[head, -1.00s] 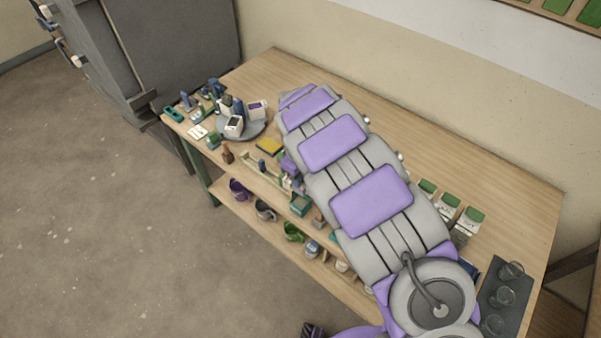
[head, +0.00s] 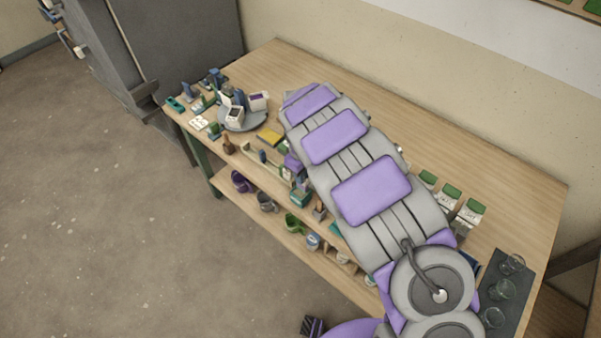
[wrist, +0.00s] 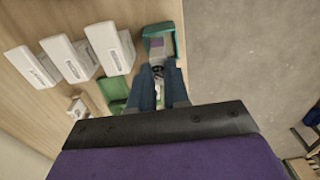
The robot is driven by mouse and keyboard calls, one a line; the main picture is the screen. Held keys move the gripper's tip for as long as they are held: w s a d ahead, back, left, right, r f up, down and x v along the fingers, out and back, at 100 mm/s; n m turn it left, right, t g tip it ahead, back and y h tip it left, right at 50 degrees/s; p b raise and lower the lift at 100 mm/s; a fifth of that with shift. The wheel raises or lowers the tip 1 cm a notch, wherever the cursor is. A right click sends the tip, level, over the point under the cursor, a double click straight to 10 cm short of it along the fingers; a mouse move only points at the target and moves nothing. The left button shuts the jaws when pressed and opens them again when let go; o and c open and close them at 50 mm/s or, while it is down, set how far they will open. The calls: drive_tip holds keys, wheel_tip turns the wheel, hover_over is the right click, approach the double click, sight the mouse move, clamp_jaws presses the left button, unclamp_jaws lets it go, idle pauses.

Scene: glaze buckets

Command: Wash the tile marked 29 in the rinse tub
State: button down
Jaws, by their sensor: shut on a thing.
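In the wrist view my gripper (wrist: 159,75) points away from the camera, its two blue-grey fingers close together. They are shut on a small grey-and-purple piece (wrist: 156,48) that looks like a tile; no number can be read on it. The piece shows against a green tub (wrist: 178,42), over or inside it; I cannot tell whether it touches the bottom. I cannot be sure that this is the rinse tub. In the head view my arm hides the gripper, the piece and most of that area.
White boxes (wrist: 77,60) stand beside the green tub. Mugs (head: 266,202) sit on the lower shelf. The table's back strip is clear.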

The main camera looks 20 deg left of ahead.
sight(300, 188)
drive_tip(key=shift+a, duration=0.15)
drive_tip(key=shift+a+f, duration=0.15)
drive_tip(key=shift+a, duration=0.2)
drive_tip(key=shift+d+f, duration=0.4)
drive_tip(key=shift+a+f, duration=0.25)
drive_tip(key=shift+f, duration=0.7)
drive_tip(key=shift+d+f, duration=0.15)
drive_tip(key=shift+f, duration=1.6)
drive_tip(key=shift+r+p, duration=0.2)
drive_tip(key=shift+p, duration=0.15)
